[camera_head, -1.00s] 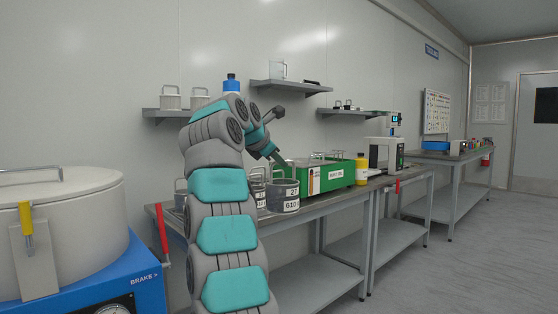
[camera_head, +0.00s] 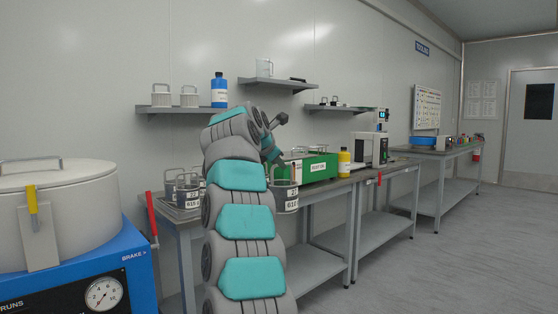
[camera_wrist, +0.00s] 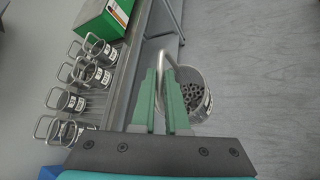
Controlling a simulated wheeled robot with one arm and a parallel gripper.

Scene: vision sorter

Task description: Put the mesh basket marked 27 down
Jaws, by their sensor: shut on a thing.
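The held mesh basket (camera_head: 286,197) is a grey round basket with white labels on its side; the upper one seems to read 27. In the wrist view the basket (camera_wrist: 205,88) hangs beyond the bench's front edge, over the floor, with dark ring-shaped parts inside. My gripper (camera_wrist: 166,72) is shut on its handle.
Several similar baskets (camera_wrist: 76,103) stand on a rack on the bench (camera_wrist: 125,82). A green box (camera_head: 318,168) and a yellow bottle (camera_head: 344,162) stand farther along. A blue machine with a large drum (camera_head: 60,205) is at left. The floor at right is clear.

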